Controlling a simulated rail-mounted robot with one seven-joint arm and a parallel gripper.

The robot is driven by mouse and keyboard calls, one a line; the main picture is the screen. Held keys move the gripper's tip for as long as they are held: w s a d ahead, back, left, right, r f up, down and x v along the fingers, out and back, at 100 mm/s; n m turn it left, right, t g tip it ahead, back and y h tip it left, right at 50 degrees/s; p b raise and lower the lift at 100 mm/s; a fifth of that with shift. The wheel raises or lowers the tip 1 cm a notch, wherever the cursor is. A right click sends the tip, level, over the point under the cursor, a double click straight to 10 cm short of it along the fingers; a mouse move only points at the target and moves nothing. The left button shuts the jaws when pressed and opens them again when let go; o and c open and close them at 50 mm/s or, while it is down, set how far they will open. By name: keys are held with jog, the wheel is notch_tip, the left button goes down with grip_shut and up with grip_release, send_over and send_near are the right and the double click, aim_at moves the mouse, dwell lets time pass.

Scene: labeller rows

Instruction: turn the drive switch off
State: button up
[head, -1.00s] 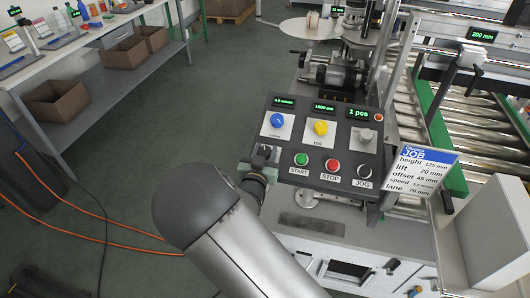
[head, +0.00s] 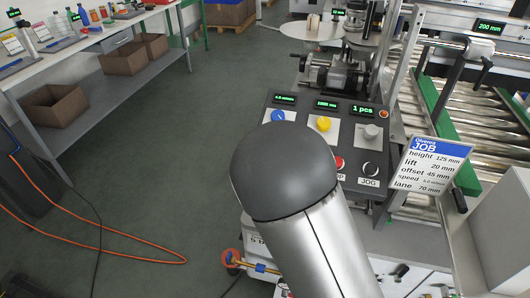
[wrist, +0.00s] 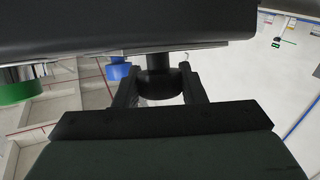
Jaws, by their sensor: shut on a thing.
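The wrist view shows a black round knob (wrist: 160,84) on the underside of the dark control panel, as this view is turned; I take it to be the drive switch. My gripper (wrist: 160,92) is shut on it, one finger on each side. No label or pointer of the knob can be read. In the head view my arm covers the gripper, the switch and the START button. The control panel (head: 385,150) shows to the right of the arm, with a yellow dial (head: 323,124), a grey dial (head: 371,132) and part of the blue dial (head: 278,116).
A red STOP button (head: 338,162) and a JOG button (head: 370,170) sit close to my arm. A job card (head: 431,165) stands right of the panel, before the roller conveyor (head: 490,130). A shelf table (head: 110,90) stands at the left. The floor between is mostly open.

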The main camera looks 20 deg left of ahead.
dwell(0.4)
jog(key=o, duration=1)
jog(key=shift+s, duration=0.1)
